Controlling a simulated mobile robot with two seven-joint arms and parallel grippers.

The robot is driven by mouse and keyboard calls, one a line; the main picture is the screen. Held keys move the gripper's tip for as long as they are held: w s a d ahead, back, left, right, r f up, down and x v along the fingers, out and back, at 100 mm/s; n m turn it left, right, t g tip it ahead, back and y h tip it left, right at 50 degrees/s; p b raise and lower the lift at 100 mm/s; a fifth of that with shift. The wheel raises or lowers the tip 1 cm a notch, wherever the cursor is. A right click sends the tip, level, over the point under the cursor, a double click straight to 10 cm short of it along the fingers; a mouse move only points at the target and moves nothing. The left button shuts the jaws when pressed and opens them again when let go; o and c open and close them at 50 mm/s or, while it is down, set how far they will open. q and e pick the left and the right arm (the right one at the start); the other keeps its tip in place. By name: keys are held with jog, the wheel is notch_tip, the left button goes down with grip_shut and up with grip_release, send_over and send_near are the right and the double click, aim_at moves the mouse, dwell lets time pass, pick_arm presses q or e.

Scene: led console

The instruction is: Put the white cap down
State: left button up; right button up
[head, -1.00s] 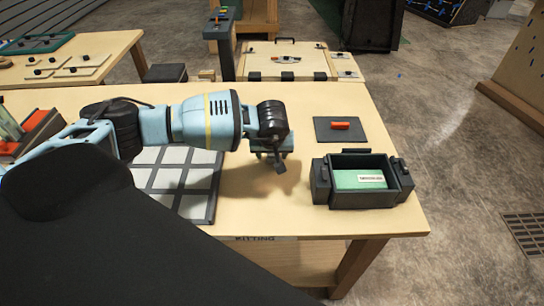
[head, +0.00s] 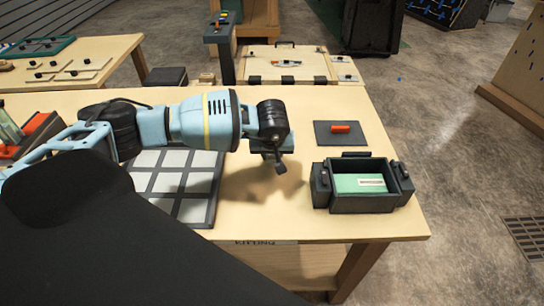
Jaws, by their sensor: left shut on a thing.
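My left gripper (head: 280,165) hangs just above the bare wood of the table (head: 275,212), between a gridded tray and a dark box, with its shadow below. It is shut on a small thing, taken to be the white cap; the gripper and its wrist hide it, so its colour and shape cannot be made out. No other white cap can be made out on the table. My right gripper is not in view.
The tray with pale square cells (head: 213,205) lies left of the gripper. The dark box (head: 362,203) with a green inside and a label stands right. Behind it, an orange piece (head: 341,128) lies on a dark mat (head: 323,140). Bare wood lies between tray and box.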

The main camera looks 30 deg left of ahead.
pick_arm(q)
notch_tip(320, 180, up, 2)
jog(key=shift+r, duration=0.25)
jog(key=s+d, duration=0.2)
jog(key=s, duration=0.2)
jog(key=s+d+r, duration=0.1)
jog(key=s+d, duration=0.2)
jog(key=s, duration=0.2)
jog(key=s+d, duration=0.2)
jog(key=s, duration=0.3)
jog(key=shift+d+r, duration=0.15)
jog(key=shift+d, duration=0.25)
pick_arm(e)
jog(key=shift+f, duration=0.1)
